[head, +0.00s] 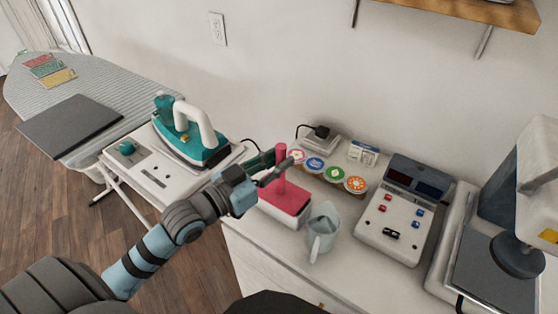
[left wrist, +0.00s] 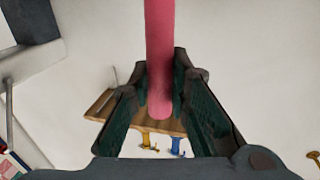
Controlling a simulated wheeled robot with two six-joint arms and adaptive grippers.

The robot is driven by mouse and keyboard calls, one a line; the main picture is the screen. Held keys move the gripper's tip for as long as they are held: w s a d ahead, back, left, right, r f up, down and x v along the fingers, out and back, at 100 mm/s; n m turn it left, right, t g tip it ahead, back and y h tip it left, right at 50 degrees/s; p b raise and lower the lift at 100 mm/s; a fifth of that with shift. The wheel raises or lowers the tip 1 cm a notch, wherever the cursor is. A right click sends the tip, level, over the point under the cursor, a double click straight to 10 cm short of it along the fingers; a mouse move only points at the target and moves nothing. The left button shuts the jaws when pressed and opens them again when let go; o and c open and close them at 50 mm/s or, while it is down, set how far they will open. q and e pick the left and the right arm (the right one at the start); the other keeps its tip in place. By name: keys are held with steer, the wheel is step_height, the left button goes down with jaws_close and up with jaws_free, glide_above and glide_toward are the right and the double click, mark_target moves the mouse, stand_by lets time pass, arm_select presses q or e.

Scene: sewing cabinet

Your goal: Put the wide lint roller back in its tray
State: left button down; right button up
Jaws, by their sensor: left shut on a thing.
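The lint roller's pink handle (head: 280,160) stands upright near the middle of the head view. Below it is a wide pink block (head: 285,197) with a white lower part, on the white cabinet top. I cannot tell where roller ends and tray begins, or whether the roller touches the tray. My left gripper (head: 272,166) comes in from the left and is shut on the handle. In the left wrist view the pink handle (left wrist: 160,50) runs down between the two dark green fingers, its rounded end showing. My right gripper is not in view.
A grey-blue jug (head: 322,232) stands close on the right. Several round coloured discs (head: 334,174) lie behind. A control box (head: 396,208) and a sewing machine (head: 500,270) stand further right. A teal iron (head: 190,140) sits left, behind my arm, near the ironing board (head: 85,85).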

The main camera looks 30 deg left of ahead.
arm_select(q)
steer(key=shift+f, duration=0.15)
steer(key=c, duration=1.4)
jaws_free()
steer(key=shift+c, duration=0.2)
step_height(320, 180, up, 10)
steer(key=shift+r, duration=0.1)
steer(key=shift+d, duration=0.1)
